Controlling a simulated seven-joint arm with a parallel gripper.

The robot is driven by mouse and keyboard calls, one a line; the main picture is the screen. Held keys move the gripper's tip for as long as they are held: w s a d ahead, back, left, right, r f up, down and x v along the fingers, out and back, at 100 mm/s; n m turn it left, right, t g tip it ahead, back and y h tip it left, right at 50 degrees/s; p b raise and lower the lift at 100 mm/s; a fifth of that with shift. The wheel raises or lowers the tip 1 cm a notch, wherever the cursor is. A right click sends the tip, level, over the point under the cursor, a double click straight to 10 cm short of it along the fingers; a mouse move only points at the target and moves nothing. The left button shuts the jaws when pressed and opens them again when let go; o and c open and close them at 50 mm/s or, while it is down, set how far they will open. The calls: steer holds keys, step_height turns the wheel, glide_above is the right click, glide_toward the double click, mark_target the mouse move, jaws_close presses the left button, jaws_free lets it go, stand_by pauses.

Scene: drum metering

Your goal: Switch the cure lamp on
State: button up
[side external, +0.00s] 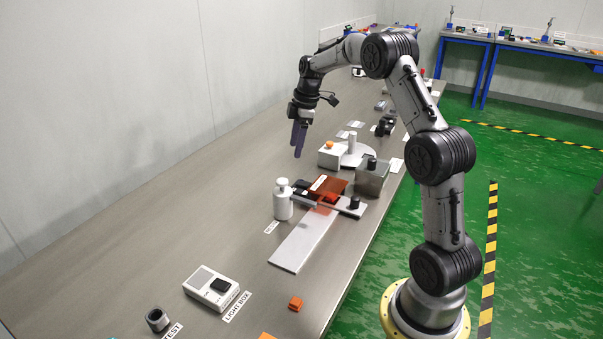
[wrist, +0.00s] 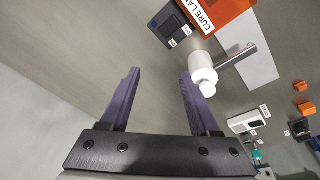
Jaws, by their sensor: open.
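The cure lamp (side external: 327,184) is an orange hood over a long pale plate, in the middle of the bench. In the wrist view its orange top (wrist: 213,14), lettered "CURE LA…", is cut off by the upper edge. A dark switch box (wrist: 176,24) with small labels sits beside the lamp in the wrist view; it also shows left of the hood in the side view (side external: 301,187). I cannot read the switch position. My gripper (side external: 298,152) is open and empty, its purple fingers above the bench behind the lamp. In the wrist view the fingers (wrist: 160,74) are apart with bare bench between them.
A white bottle (side external: 283,203) stands close to the lamp; it appears near the right fingertip in the wrist view (wrist: 203,72). A grey block (side external: 372,179) and a white turntable (side external: 352,155) are behind. A light box (side external: 212,288) is in front. The bench left is clear.

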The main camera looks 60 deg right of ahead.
mark_target(298, 182)
steer(key=s+d+m+t, duration=0.1)
steer(key=s+m+t, duration=0.1)
steer(key=s+m, duration=0.5)
steer(key=shift+m, duration=0.6)
steer(key=x, duration=0.4)
steer(key=w+x, duration=0.1)
steer(key=x, duration=0.8)
steer(key=shift+w+d, duration=0.3)
steer(key=shift+d, duration=0.05)
jaws_close()
